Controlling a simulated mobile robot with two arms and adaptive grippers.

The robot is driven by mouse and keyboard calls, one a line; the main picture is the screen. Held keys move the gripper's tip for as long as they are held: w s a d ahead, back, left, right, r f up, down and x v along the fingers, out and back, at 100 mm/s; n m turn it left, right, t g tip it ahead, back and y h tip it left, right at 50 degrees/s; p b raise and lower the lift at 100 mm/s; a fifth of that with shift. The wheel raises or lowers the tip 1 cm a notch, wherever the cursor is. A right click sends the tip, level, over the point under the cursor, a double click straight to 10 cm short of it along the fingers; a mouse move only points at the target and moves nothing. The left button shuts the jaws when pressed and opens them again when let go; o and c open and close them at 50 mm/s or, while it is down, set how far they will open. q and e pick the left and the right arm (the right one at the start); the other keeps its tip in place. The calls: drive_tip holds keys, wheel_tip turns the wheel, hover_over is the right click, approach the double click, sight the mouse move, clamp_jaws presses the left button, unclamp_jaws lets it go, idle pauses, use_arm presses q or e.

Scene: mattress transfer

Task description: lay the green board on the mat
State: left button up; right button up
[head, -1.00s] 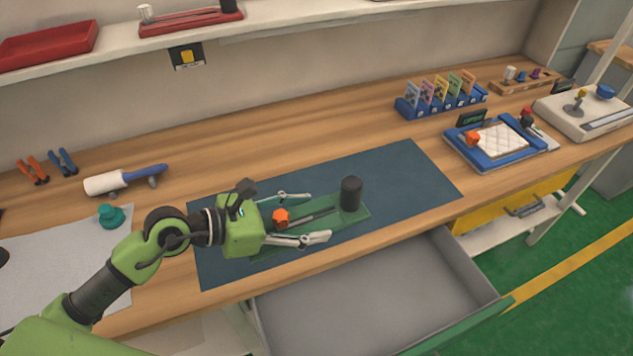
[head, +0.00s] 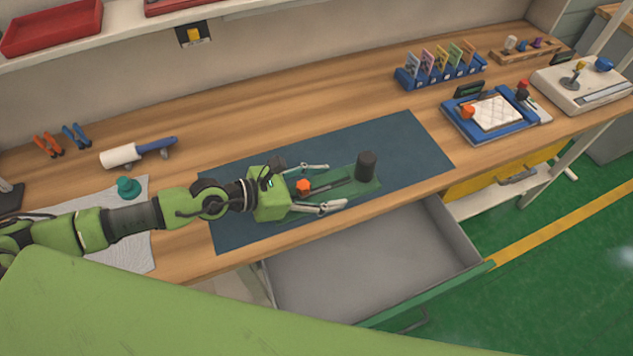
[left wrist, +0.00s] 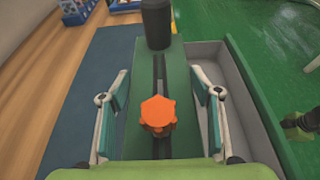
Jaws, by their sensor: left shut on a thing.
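The green board (head: 368,186) is a flat strip with a black cylinder (head: 366,165) at its far end and an orange knob (head: 303,186) nearer my gripper. My left gripper (head: 334,187) is shut on the board, one finger along each long side; the left wrist view shows the board (left wrist: 180,85) between the fingers. The board is over the front part of the dark blue mat (head: 400,140). I cannot tell whether it touches the mat. The gripper hides its near end.
An open grey drawer (head: 370,270) juts out in front of the mat. A blue-framed tray (head: 470,128) and a card rack (head: 440,78) stand right and behind. A roller (head: 120,156) and teal knob (head: 128,187) are at left. Bare wood lies behind the mat.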

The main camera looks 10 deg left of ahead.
use_arm(q)
drive_tip(key=w+a+f+b, duration=0.1)
drive_tip(key=w+f, duration=0.1)
drive_tip(key=w+a+f+b, duration=0.1)
drive_tip(key=w+f+b, duration=0.1)
drive_tip(key=w, duration=0.1)
drive_tip(key=w+a+f+b, duration=0.1)
drive_tip(key=w+a+f, duration=0.1)
drive_tip(key=w, duration=0.1)
drive_tip(key=shift+f, duration=0.4)
drive_tip(key=shift+w+a+f, duration=0.15)
drive_tip(key=shift+w+f, duration=0.2)
drive_tip(key=shift+f, duration=0.05)
drive_tip(key=f, duration=0.3)
drive_tip(key=shift+w+a+f, duration=0.1)
drive_tip(key=shift+w+f, duration=0.1)
drive_tip(key=shift+f, duration=0.1)
use_arm(e)
drive_tip(key=f, duration=0.5)
drive_tip(key=shift+w+d+f, duration=0.1)
drive_tip(key=shift+d+f, duration=0.15)
drive_tip(key=shift+d, duration=0.05)
use_arm(q)
drive_tip(key=shift+f, duration=0.25)
drive_tip(key=o, duration=1.4)
drive_tip(key=shift+s, duration=0.1)
use_arm(e)
drive_tip(key=shift+f, duration=0.2)
